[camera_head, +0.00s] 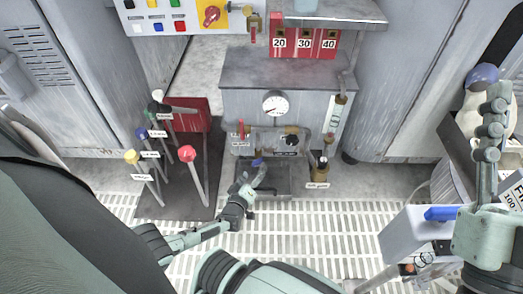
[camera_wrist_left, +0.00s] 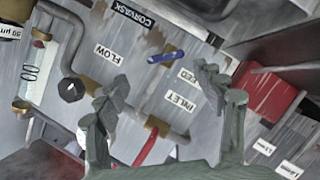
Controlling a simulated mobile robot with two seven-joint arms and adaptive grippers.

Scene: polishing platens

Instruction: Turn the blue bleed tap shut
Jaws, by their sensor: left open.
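The blue bleed tap (camera_head: 257,162) is low on the front of the grey machine in the head view. In the left wrist view its blue lever (camera_wrist_left: 166,57) lies slightly tilted beside a partly covered label ending in "EED". My left gripper (camera_head: 251,180) is open just in front of the tap. In the wrist view its two fingers (camera_wrist_left: 163,78) are spread, with the lever showing beyond the gap and nothing between them. Contact with the lever does not show. My right gripper (camera_head: 491,125) is raised at the right edge; its finger gap cannot be made out.
A red-handled inlet tap (camera_wrist_left: 146,146) and a black flow knob (camera_wrist_left: 71,90) sit close to the fingers. Several coloured levers (camera_head: 187,154) stand left of the machine. A slatted floor (camera_head: 320,225) lies in front. A white cart (camera_head: 415,235) is at the right.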

